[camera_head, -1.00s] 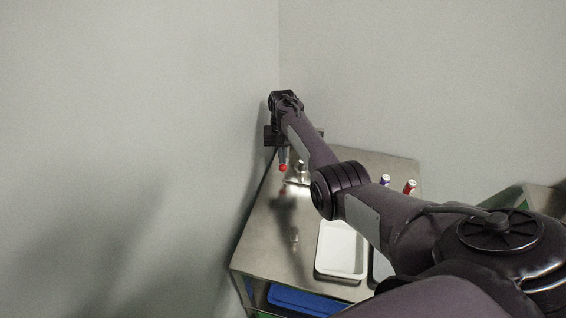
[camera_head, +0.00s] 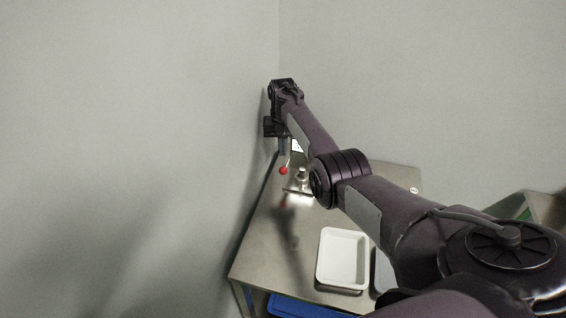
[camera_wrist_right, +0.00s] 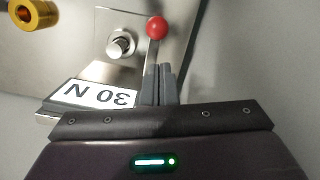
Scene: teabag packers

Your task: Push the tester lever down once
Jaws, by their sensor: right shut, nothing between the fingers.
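The tester lever ends in a red ball (camera_head: 284,171), just below my right gripper (camera_head: 284,147) at the far left of the steel table. In the right wrist view the red ball (camera_wrist_right: 156,27) sits on a thin rod just beyond the fingertips (camera_wrist_right: 164,72). The fingers are shut and empty, alongside the rod. I cannot tell whether they touch it. A white label plate reading "30 N" (camera_wrist_right: 98,94) appears upside down beside the fingers. A silver post (camera_wrist_right: 121,44) stands next to the lever. My left gripper is out of view.
A white tray (camera_head: 324,270) lies at the table's near side, with another tray partly hidden by my arm. A blue bin (camera_head: 300,306) is below the tabletop (camera_head: 260,255). The wall runs close along the table's left side. A brass ring (camera_wrist_right: 35,14) shows in the wrist view.

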